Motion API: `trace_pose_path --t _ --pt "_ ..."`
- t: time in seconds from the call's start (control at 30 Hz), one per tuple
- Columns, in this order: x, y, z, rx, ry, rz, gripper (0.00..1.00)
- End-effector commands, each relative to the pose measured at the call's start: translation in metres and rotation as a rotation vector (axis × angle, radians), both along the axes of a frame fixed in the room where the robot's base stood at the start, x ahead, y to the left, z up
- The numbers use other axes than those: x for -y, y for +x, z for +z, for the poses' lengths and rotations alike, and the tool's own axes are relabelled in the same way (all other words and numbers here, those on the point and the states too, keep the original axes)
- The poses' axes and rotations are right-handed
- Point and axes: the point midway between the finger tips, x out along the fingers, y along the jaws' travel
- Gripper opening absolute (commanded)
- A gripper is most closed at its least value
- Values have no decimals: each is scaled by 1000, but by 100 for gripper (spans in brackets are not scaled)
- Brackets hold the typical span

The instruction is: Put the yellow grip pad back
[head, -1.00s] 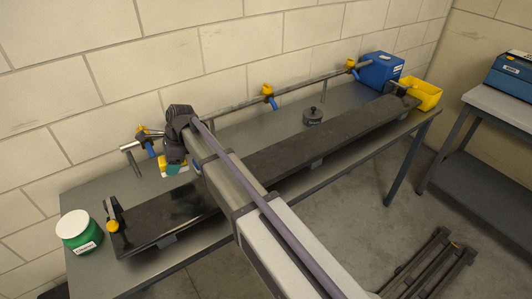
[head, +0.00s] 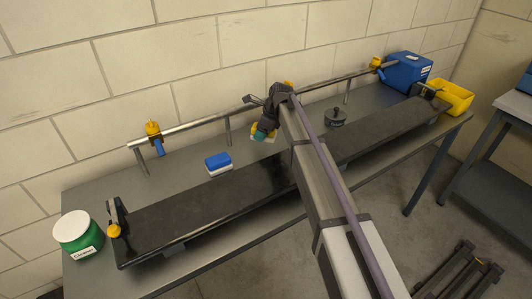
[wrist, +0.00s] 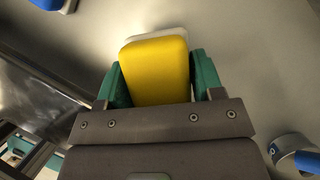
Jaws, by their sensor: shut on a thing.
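The yellow grip pad (wrist: 155,70), yellow with a white layer showing at its far edge, is between the green fingers of my gripper in the wrist view. My gripper (head: 263,134) is shut on it. In the head view the gripper hangs above the back of the grey bench (head: 95,192), in front of the wall rail (head: 190,132). Only a small part of the pad shows there, below the fingers. In the wrist view the pad seems clear of the bench surface. I cannot tell where the pad's own place is.
A blue and white pad (head: 218,162) lies on the bench left of my gripper. A long dark slab (head: 210,205) runs along the bench. A dark lidded pot (head: 335,118) stands right of my arm. A green tub (head: 78,235), blue box (head: 408,72) and yellow bin (head: 455,97) stand at the ends.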

Motion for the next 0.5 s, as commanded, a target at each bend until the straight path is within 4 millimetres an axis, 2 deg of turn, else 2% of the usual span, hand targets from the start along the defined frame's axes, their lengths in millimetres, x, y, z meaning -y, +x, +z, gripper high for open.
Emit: trace_pose_path --t 0.03,0.1,0.23,0.4,0.5 --pt "0 0 -26 0 0 0 39" --pt "0 0 -32 0 0 0 39" --pt "0 0 -30 0 0 0 39" --pt "0 0 -64 0 0 1 39" --pt "0 0 -68 0 0 1 39"
